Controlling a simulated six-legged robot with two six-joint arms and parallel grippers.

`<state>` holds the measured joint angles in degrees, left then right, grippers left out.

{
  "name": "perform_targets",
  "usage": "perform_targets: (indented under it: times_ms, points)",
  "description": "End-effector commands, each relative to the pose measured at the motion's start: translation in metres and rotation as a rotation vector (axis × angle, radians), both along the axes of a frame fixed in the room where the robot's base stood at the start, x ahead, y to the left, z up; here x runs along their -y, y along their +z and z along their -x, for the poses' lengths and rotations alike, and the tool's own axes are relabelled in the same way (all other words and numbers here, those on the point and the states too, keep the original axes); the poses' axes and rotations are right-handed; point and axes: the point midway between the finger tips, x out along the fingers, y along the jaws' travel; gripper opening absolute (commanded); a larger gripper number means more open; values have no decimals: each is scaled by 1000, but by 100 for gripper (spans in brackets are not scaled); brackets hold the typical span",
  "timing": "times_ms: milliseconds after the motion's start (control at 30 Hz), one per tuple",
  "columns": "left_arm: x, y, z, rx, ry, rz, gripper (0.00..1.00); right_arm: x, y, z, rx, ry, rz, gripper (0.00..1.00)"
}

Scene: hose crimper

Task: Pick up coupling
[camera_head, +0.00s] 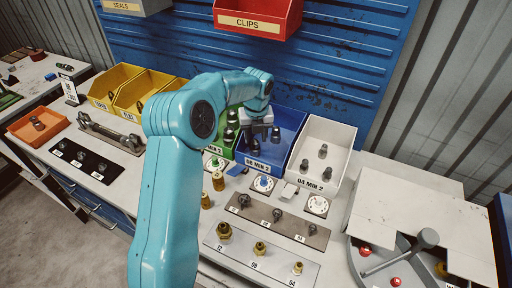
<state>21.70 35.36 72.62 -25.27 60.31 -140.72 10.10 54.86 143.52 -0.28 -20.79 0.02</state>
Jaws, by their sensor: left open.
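My left gripper (258,133) points down over the left part of the blue bin (290,137). It is open; its fingertips are partly hidden, and I cannot tell if they touch anything. Dark couplings show in the blue bin, one of them (276,133) right of my gripper. The white bin (338,137) holds a few grey couplings, one of them at its front (304,166). The green bin (226,147) holds dark couplings left of my gripper, partly hidden by my arm. My right gripper is not in view.
Brass fittings stand on a labelled plate (285,275) in front, below a strip of dark fittings (312,229). Yellow bins (115,82) are at left. A round-based machine with a lever (427,238) is at right. Red CLIPS bin (275,15) hangs above.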

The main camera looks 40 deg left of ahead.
Motion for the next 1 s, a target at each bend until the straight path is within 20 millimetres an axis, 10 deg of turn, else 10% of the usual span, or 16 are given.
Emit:
perform_targets:
  times_ms: [800, 933, 1000]
  points:
    - [-11, -68, -11, 0, 0, 0, 45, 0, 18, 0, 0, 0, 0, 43]
    - [-10, -67, -11, 0, 0, 0, 4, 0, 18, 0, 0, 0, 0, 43]
    - [-11, -67, -11, 1, 0, 1, 4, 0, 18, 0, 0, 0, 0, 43]
